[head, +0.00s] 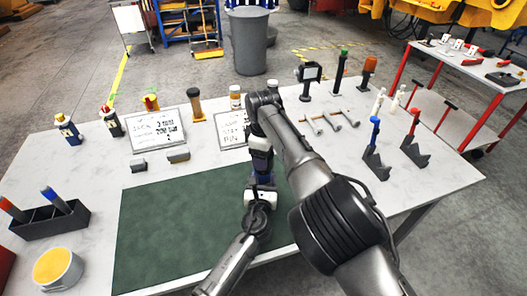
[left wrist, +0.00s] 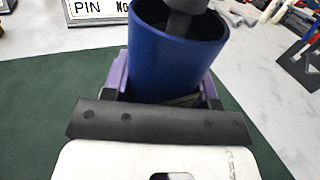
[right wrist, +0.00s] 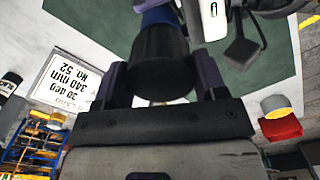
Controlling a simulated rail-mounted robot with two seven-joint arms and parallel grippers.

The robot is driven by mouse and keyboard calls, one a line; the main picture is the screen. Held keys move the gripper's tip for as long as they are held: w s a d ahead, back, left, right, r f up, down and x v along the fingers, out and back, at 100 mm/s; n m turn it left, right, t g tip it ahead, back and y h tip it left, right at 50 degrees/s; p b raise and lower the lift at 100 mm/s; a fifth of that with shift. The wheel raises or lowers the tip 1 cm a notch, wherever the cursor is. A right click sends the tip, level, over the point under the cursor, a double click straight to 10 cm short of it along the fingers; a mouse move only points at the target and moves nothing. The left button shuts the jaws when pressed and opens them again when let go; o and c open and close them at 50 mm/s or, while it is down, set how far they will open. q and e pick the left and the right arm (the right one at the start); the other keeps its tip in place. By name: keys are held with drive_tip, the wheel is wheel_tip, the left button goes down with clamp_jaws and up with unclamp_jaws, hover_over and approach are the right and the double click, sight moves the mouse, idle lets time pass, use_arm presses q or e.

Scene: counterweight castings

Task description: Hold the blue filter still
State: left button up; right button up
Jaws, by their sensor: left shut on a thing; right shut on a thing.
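The blue filter (head: 262,171) is upright above the green mat (head: 165,225). My left gripper (head: 261,190) is shut on it, and in the left wrist view its purple fingers lie on both sides of the blue body (left wrist: 172,62). The filter's top looks open, and a dark cylindrical part (left wrist: 186,18) reaches into it. My right gripper (head: 262,147) points down above the filter, shut on a black cylinder (right wrist: 158,65). A little of the blue filter (right wrist: 155,16) shows beyond the cylinder. Whether the filter's base touches the mat is hidden.
Signs (head: 157,130), bottles and small tools stand along the table's back. A black bin with handled tools (head: 50,220) and a yellow-topped tin (head: 57,267) are at the left. Two black stands (head: 376,163) are at the right. The mat's left part is clear.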

sight(263, 184)
drive_tip(key=shift+f, duration=0.1)
idle(0.5)
drive_tip(key=shift+f, duration=0.75)
drive_tip(key=shift+f, duration=0.55)
